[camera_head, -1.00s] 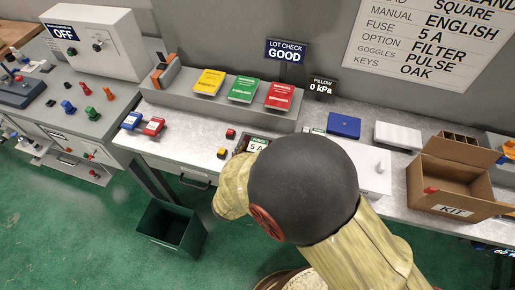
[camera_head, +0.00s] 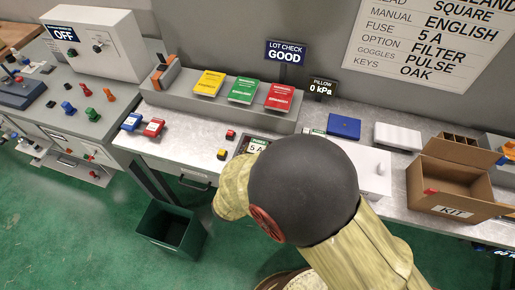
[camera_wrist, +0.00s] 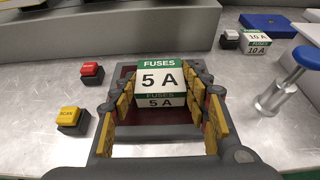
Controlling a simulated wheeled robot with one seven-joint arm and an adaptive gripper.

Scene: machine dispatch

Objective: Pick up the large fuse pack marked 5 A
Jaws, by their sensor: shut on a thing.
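The large fuse pack marked 5 A (camera_wrist: 160,82) is a white box with green FUSES bands, in the middle of the wrist view. My gripper (camera_wrist: 163,97) is shut on it, with yellow-padded fingers along its left and right sides. In the head view the pack (camera_head: 256,147) shows only partly beside my arm, which hides most of the gripper. I cannot tell whether the pack still touches the bench.
A smaller 10 A fuse pack (camera_wrist: 256,42) stands to the right, near a blue-topped plunger (camera_wrist: 285,82). A yellow SCAN button (camera_wrist: 72,119) and a red button (camera_wrist: 91,73) stand left. The KIT box (camera_head: 455,178) is at the right of the bench.

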